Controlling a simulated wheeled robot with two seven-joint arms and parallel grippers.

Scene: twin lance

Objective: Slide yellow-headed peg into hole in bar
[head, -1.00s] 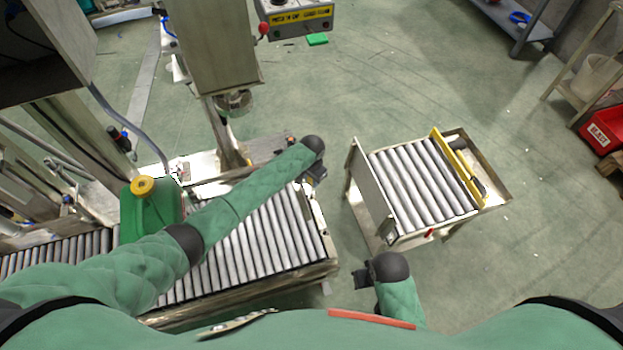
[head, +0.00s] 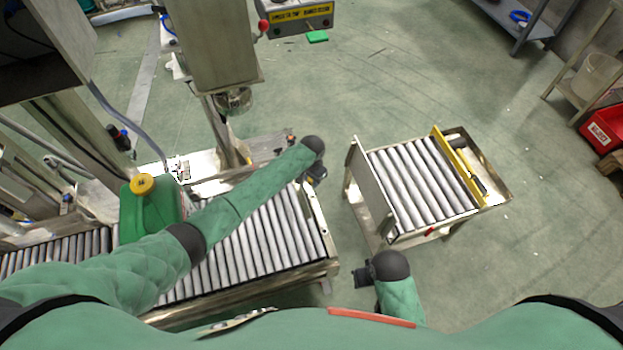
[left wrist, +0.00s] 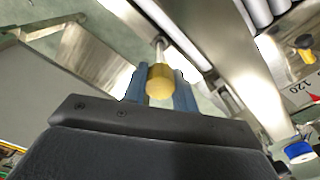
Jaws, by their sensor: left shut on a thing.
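In the left wrist view, the yellow-headed peg (left wrist: 160,81) sits between the two blue fingers of my left gripper (left wrist: 160,88), which is shut on its head. The peg's thin pale shaft points away from the gripper, toward a steel bar (left wrist: 178,38). The shaft's end is close to the bar; I cannot tell whether it is in a hole. In the head view, my left gripper (head: 317,174) is at the right end of the roller conveyor, and the peg is hidden there. My right gripper (head: 361,277) is low, in front of the cart; its jaws are too small to read.
The roller conveyor (head: 262,236) carries a green canister (head: 140,210) with a yellow cap. A roller cart (head: 420,185) with a yellow bar stands to the right. A steel column (head: 212,50) rises behind my left arm. Floor shows between conveyor and cart.

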